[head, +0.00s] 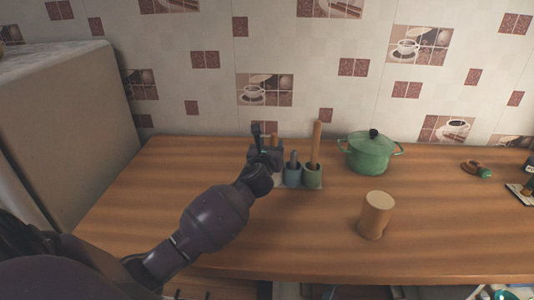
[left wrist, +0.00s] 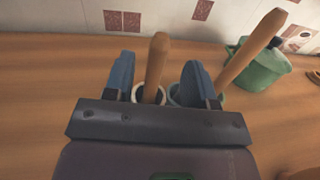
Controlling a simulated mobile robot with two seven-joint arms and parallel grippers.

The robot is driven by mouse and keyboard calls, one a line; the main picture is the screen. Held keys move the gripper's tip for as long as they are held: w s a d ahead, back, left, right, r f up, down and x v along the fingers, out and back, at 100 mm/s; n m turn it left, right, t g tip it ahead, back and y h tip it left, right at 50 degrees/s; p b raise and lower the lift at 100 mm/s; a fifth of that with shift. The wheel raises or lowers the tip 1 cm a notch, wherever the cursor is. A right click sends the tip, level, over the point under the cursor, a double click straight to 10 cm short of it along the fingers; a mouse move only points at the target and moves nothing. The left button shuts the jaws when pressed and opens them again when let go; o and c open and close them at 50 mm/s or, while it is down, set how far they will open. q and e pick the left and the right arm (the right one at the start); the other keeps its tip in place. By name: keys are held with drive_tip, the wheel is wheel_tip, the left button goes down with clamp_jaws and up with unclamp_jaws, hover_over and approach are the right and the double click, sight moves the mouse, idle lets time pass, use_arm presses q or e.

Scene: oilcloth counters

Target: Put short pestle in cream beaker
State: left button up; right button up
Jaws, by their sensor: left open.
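The short pestle (head: 275,141) is a wooden stick, partly hidden by my left gripper (head: 264,152) in the head view. In the left wrist view the short pestle (left wrist: 157,62) stands in a beaker with a pale rim (left wrist: 148,98), between the two blue fingers of my open left gripper (left wrist: 158,80). The fingers are apart, with gaps on both sides of the pestle. A cream-tan cylinder (head: 375,216), apparently the cream beaker, stands alone on the counter to the right; its opening is not clear. My right gripper is not in view.
Beside the short pestle are a blue-grey beaker (head: 292,176) and a green beaker (head: 312,177) holding a long wooden pestle (head: 316,142). A green lidded pot (head: 369,155) stands behind the cream cylinder. The wooden counter's front middle (head: 300,235) is clear.

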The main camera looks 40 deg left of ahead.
use_arm(q)
drive_tip(key=v, duration=0.4)
drive_tip(key=shift+s+d, duration=0.15)
drive_tip(key=shift+s, duration=0.2)
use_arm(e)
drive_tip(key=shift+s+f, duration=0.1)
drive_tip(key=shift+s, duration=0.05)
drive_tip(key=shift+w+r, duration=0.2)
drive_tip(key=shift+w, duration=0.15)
